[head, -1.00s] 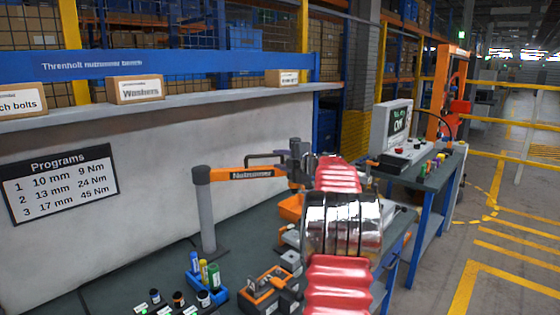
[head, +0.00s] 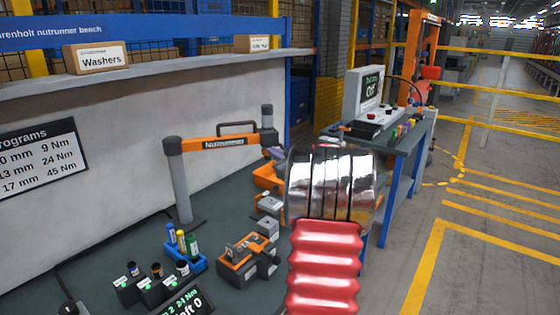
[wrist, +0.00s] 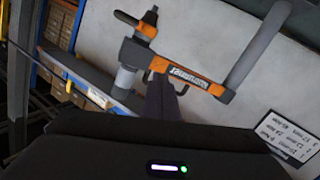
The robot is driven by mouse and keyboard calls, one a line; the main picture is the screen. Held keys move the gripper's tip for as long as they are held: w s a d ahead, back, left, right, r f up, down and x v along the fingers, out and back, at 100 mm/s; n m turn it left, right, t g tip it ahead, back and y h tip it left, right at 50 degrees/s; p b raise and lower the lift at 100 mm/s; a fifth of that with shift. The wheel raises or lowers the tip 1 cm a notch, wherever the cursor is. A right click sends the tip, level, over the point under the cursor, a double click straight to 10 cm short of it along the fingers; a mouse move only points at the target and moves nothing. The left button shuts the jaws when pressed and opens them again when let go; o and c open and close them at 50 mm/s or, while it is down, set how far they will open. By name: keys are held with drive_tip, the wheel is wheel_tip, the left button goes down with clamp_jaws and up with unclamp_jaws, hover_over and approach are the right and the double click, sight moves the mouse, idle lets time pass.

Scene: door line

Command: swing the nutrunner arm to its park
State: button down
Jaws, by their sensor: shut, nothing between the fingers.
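The nutrunner arm (head: 222,143) is an orange bar with a black loop handle (head: 238,127) on top. It reaches rightward from a grey post (head: 182,190) on the bench, along the white back panel. A dark grey cylinder (head: 267,118) stands at its free end. In the wrist view the orange arm (wrist: 185,78) and post (wrist: 256,45) appear upside down.
A blue rack of colored tubes (head: 184,242), an orange-and-grey fixture (head: 245,257) and small black units (head: 150,285) stand on the dark bench. A side table carries a screen (head: 366,93). A Washers box (head: 96,57) sits on the shelf above. Floor at right is open.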

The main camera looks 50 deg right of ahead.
drive_tip(key=s+f+m+h, duration=0.2)
drive_tip(key=s+f+m, duration=0.1)
drive_tip(key=m, duration=0.9)
drive_tip(key=s+f+m+g+h, duration=0.1)
drive_tip(key=s+m, duration=0.4)
drive_tip(key=m, duration=0.7)
drive_tip(key=shift+a+f+m+h, duration=0.4)
drive_tip(key=shift+f+h, duration=0.3)
drive_tip(key=shift+f, duration=0.5)
drive_tip(key=shift+w+d, duration=0.1)
drive_tip(key=shift+w, duration=0.05)
drive_tip(key=x, duration=1.3)
drive_tip(key=shift+w+d+f, duration=0.2)
drive_tip(key=shift+w+d, duration=0.05)
drive_tip(key=shift+d, duration=0.05)
